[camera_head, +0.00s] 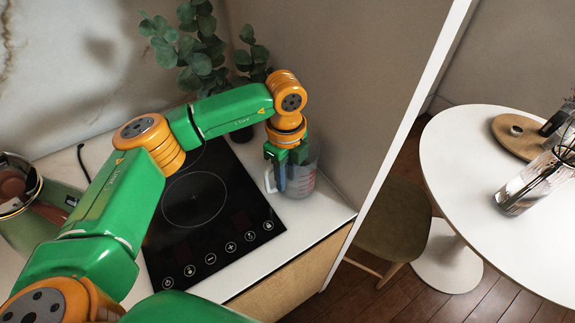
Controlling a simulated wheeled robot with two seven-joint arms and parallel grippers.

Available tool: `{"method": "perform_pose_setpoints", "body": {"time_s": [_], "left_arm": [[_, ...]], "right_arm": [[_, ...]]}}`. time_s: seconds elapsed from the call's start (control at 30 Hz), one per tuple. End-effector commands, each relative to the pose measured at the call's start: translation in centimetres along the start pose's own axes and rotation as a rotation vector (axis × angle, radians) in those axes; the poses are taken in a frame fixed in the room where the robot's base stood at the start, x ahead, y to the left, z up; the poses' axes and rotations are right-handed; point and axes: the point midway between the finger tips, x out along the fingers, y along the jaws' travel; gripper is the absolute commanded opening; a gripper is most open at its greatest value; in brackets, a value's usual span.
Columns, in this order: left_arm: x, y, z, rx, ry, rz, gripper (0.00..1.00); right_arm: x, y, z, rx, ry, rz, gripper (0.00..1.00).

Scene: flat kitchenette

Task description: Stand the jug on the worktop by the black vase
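The jug (301,187) is clear with red markings and a handle on its left side. It appears to stand upright on the white worktop (323,213), right of the black hob. My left gripper (285,170) points down at the jug's handle side and overlaps it in the picture. I cannot tell whether its fingers are closed on the jug. The black vase (243,134) stands at the back with green leafy stems (195,50). My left arm hides most of it. The jug is to its right and nearer. My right gripper is not in view.
The black hob (215,225) fills the middle of the worktop. A wall rises close behind and right of the jug. A round white table (465,150) and a chair (395,220) are beyond the partition.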

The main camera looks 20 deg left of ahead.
Motion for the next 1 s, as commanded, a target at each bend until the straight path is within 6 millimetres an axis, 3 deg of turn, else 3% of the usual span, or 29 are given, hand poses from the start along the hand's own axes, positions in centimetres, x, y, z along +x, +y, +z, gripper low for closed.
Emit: {"method": "perform_pose_setpoints", "body": {"time_s": [0.33, 0.53, 0.7, 1.0], "left_arm": [[-6.8, -0.1, 0.0, 0.001, -0.001, -0.006, 0.33], [-10.9, 0.0, 0.0, -0.001, -0.001, -0.003, 0.33], [-12.0, 0.0, 0.0, 0.0, 0.0, -0.001, 0.33], [-12.1, 0.0, 0.0, 0.0, 0.0, -0.001, 0.33]], "right_arm": [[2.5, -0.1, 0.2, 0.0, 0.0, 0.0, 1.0], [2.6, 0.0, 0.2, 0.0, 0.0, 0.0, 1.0], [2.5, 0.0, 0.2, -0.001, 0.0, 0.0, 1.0], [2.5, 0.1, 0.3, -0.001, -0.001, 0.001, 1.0]]}}
